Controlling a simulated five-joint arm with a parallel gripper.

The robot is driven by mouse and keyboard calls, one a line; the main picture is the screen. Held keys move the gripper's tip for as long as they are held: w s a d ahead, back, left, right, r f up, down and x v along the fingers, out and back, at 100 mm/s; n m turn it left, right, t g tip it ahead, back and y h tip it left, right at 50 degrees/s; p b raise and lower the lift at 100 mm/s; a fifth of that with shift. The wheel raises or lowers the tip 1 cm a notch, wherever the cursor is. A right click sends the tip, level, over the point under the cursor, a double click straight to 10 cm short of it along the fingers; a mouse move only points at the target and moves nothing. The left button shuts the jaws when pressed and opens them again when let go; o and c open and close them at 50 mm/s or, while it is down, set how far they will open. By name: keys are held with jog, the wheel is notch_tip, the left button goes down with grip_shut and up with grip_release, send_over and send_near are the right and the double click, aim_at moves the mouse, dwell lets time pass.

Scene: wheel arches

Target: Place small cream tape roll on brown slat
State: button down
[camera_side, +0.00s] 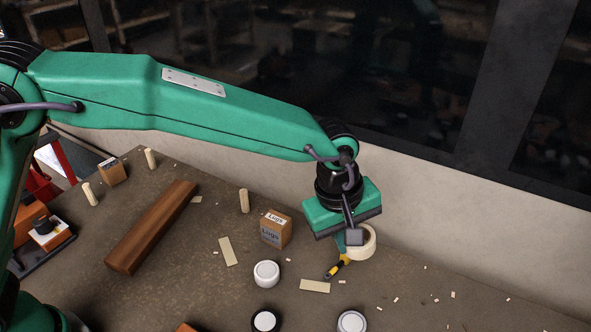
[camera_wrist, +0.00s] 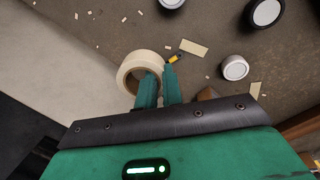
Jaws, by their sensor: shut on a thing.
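The small cream tape roll (camera_side: 367,243) is at my gripper, near the wall side of the bench; it also shows in the wrist view (camera_wrist: 130,69). My gripper (camera_side: 352,238) points down and is shut on the roll's ring, one finger inside the hole, as the wrist view (camera_wrist: 160,78) shows. I cannot tell whether the roll touches the bench. The brown slat (camera_side: 152,228) lies flat on the bench at the left in the side view, well apart from my gripper.
A small "Lugs" box (camera_side: 276,230), an upright dowel (camera_side: 244,201) and a white roll (camera_side: 266,273) stand between gripper and slat. A yellow-and-black tool (camera_side: 338,267) lies just below the tape roll. Cream strips and chips are scattered about. A wall runs behind.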

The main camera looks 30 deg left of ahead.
jog(key=w+a+r+n, duration=0.1)
jog(key=a+n, duration=0.1)
jog(key=a, duration=0.9)
jog(key=n+g+y, duration=0.1)
jog(key=n, duration=0.4)
send_over(156, 215)
notch_tip(156, 215, down, 8)
jog(key=shift+r, duration=0.25)
jog(key=shift+d, duration=0.1)
jog(key=shift+f, duration=2)
jog(key=shift+f, duration=0.1)
